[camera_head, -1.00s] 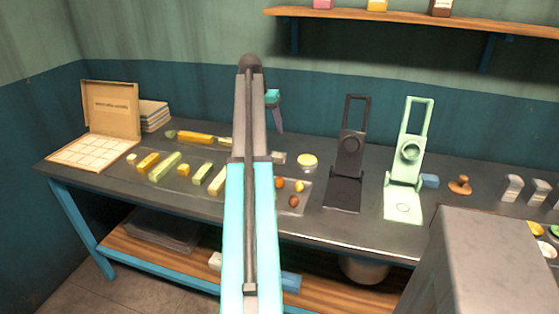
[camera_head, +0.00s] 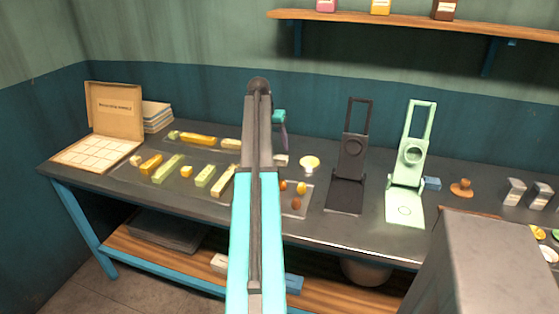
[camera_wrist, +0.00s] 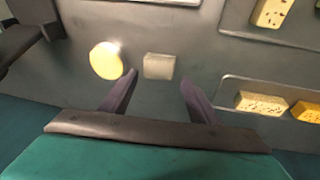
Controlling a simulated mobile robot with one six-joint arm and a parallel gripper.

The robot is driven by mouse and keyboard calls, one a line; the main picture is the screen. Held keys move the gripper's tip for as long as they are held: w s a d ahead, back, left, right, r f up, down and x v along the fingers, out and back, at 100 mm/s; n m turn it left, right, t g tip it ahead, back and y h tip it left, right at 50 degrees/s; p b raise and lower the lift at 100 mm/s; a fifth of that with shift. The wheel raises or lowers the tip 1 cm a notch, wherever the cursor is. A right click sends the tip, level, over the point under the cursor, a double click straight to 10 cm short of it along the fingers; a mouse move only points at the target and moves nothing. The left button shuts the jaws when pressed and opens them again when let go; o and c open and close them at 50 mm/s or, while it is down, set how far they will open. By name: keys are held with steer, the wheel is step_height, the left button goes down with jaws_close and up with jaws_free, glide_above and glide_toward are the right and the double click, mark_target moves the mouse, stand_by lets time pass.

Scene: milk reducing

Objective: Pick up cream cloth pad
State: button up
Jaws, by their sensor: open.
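The cream cloth pad (camera_wrist: 158,66) is a small, pale square on the dark tabletop, just beyond my fingertips in the wrist view. In the head view the pad (camera_head: 281,160) shows small beside my arm. My gripper (camera_wrist: 158,80) is open, with one dark finger on each side of the pad's line and nothing between them. In the head view my gripper (camera_head: 283,148) is partly hidden behind my arm, above the pad. I cannot tell the exact height of the fingertips over the table.
A round pale-yellow piece (camera_wrist: 106,60) lies close to the left finger in the wrist view. A black press (camera_head: 346,175) and a green press (camera_head: 407,180) stand to the right in the head view. Trays of coloured bars (camera_head: 168,167) lie left. An open box (camera_head: 112,110) stands at the far left.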

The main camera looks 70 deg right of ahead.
mark_target(280, 157)
steer(key=shift+s+d+f, duration=0.1)
steer(key=shift+d+f, duration=0.05)
steer(key=shift+f, duration=0.55)
steer(key=shift+p+x, duration=0.8)
steer(key=shift+x, duration=1.8)
steer(key=c, duration=0.7)
